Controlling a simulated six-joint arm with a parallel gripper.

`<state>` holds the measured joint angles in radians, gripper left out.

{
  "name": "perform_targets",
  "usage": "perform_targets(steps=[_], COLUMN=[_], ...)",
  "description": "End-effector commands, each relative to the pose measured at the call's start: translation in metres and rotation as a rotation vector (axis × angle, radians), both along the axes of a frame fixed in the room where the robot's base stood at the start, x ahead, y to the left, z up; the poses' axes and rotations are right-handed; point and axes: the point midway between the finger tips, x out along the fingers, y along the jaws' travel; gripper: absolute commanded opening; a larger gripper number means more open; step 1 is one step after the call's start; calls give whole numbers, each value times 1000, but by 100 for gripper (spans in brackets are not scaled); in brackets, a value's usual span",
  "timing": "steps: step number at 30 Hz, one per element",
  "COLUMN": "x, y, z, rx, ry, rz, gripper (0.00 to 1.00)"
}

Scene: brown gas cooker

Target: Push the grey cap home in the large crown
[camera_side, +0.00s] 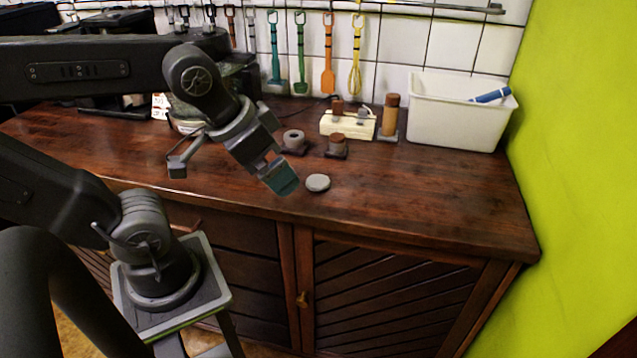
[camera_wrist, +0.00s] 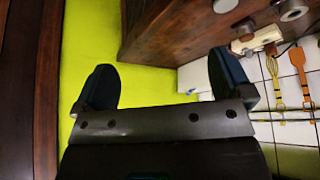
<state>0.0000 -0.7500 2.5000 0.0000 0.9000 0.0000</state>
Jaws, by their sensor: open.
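The grey cap (camera_side: 317,183) is a flat round disc lying on the brown worktop near its front edge; it also shows at the top of the wrist view (camera_wrist: 225,4). A thick grey ring with a dark hole (camera_side: 293,139), apparently the large crown, sits on a dark base farther back and is bare on top. In the wrist view it is at the upper right (camera_wrist: 293,10). My gripper (camera_side: 282,180) is above the front edge, just left of the cap and not touching it. In the wrist view its fingers (camera_wrist: 164,82) are apart with nothing between them.
A smaller brown-topped part (camera_side: 337,147) stands on a dark base right of the ring. Behind are a cream block (camera_side: 348,125) with small parts, a brown cylinder (camera_side: 391,114) and a white bin (camera_side: 455,115). The worktop's front right (camera_side: 430,200) is clear.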

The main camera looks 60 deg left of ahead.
Motion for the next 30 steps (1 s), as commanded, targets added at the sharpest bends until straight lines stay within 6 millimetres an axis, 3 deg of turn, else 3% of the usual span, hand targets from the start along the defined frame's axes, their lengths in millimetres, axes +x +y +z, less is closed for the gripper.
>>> perform_targets(steps=[13, 15, 23, 26, 30], x=[0, 0, 1, 8, 35], y=[0, 0, 0, 4, 19], z=[0, 0, 0, 2, 4], rx=[0, 0, 2, 16, 68], ry=[0, 0, 2, 21, 101], rz=[0, 0, -1, -13, -71], gripper=[98, 91, 91, 91, 91])
